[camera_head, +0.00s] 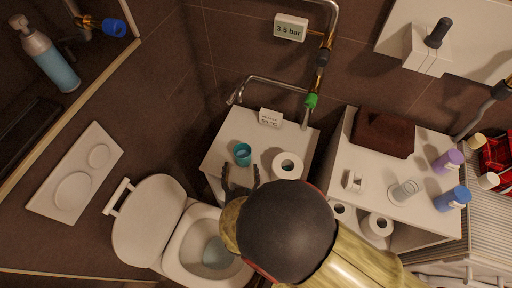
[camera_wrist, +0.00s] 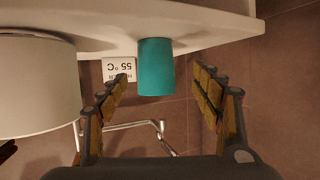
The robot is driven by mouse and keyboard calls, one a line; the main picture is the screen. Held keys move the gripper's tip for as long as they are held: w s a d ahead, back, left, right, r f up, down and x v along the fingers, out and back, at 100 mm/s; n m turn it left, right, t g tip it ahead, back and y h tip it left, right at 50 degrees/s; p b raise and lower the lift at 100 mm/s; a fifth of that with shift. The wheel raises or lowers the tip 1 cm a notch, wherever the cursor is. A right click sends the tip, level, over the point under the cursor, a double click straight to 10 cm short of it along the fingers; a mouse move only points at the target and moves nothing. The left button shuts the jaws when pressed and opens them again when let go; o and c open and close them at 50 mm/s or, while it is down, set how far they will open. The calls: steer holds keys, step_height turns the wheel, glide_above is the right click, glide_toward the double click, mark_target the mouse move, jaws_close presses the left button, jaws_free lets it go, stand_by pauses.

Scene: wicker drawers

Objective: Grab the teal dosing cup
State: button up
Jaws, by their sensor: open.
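The teal dosing cup (camera_head: 242,154) stands on the small white cabinet top (camera_head: 222,136) in the head view, left of a toilet paper roll (camera_head: 288,166). My gripper (camera_head: 240,178) is open and empty on the near side of the cup. In the wrist view the teal cup (camera_wrist: 155,67) appears ahead of and between the two spread fingers of my gripper (camera_wrist: 166,82), not touching either. The wrist picture looks upside down. The paper roll (camera_wrist: 38,84) is large at its left, close to the left finger.
A white display (camera_wrist: 119,69) reading 55 °C stands behind the cup; it also shows in the head view (camera_head: 270,118). A bent metal pipe (camera_head: 270,82) runs behind the cabinet. A toilet (camera_head: 160,222) is at left, a second white cabinet (camera_head: 335,168) at right.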

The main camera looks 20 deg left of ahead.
mark_target(243, 163)
steer(key=shift+w+d+f, duration=0.15)
steer(key=shift+w+f, duration=0.25)
steer(key=b+x, duration=0.4)
steer(key=x, duration=0.2)
steer(key=shift+w+f, duration=0.25)
steer(key=shift+f, duration=0.05)
steer(key=shift+w, duration=0.25)
steer(key=shift+c, duration=0.8)
steer(key=c, duration=1.1)
steer(key=shift+c, duration=0.6)
steer(key=shift+r, duration=0.2)
